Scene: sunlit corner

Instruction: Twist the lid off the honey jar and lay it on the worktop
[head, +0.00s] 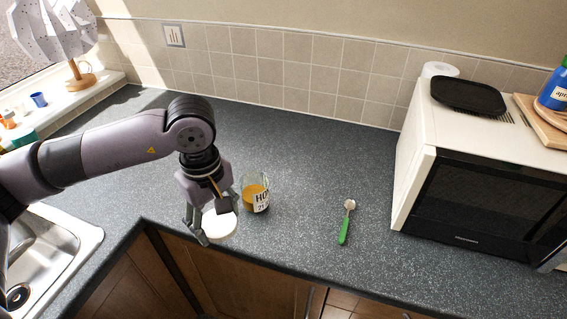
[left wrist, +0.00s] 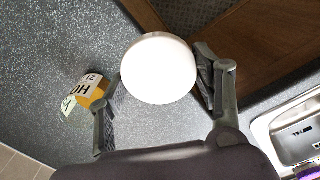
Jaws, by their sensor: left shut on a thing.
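The honey jar (head: 254,196) stands upright and uncovered on the grey worktop (head: 300,184), amber honey inside and a white label on its side. It also shows in the left wrist view (left wrist: 90,92), partly behind a finger. My left gripper (head: 218,222) is just left of the jar, near the worktop's front edge. It is shut on the round white lid (head: 217,231), which fills the space between the fingers in the left wrist view (left wrist: 158,69). The lid is apart from the jar. I cannot tell whether it touches the worktop. My right gripper is not in view.
A green-handled spoon (head: 346,222) lies right of the jar. A microwave (head: 480,185) stands at the right, with a black dish (head: 468,96) on top. A metal sink (head: 62,246) is at the left. Worktop is clear behind the jar and around the spoon.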

